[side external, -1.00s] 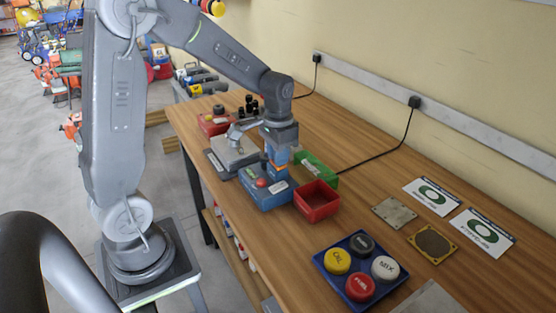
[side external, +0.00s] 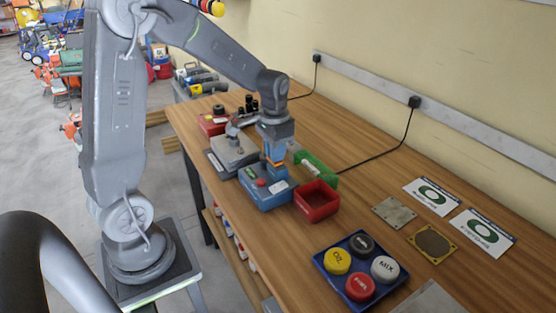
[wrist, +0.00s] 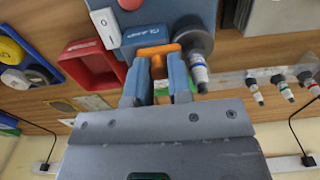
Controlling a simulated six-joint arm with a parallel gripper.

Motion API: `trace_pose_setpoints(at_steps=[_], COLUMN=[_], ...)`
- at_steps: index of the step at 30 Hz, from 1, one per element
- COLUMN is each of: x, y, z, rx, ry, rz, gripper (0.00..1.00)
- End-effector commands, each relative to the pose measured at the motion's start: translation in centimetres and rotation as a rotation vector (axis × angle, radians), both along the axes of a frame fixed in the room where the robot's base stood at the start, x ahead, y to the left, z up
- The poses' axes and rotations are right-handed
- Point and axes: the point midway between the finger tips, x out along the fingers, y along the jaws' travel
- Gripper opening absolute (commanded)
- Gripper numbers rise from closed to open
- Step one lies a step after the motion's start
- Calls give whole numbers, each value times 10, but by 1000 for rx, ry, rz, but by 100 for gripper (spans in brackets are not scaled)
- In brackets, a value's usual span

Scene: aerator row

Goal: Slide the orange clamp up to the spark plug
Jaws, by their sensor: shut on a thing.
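My gripper (wrist: 161,88) is shut on the orange clamp (wrist: 157,51), which sits between its two blue fingers. In the side external view, my gripper (side external: 275,163) is low over the back of a blue box (side external: 264,194), with a little orange showing at its fingertips. In the wrist view, a grey round part with a white and blue tip, apparently the spark plug (wrist: 198,71), is just right of the clamp. The clamp's right end is close to it; I cannot tell whether they touch. In the side view the spark plug is not clearly visible.
The box bears a red button (side external: 261,183). A blue tray of lids (side external: 348,291) is nearer the front, with bare table between.

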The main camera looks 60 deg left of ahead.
Motion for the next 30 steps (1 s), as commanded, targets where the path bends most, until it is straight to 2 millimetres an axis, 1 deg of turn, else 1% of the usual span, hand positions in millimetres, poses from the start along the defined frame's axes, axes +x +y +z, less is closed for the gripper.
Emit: trace_pose_setpoints(at_steps=[4, 5, 10, 16, 19, 30], x=[0, 0, 0, 0, 0, 1], y=[2, 2, 1, 1, 1, 1], z=[0, 0, 0, 0, 4, 46], rx=[3, 3, 3, 2, 3, 3], ry=[-2, -2, -1, -1, -2, -4], rz=[1, 1, 1, 1, 1, 1], gripper=[5, 21, 37, 37, 37, 37])
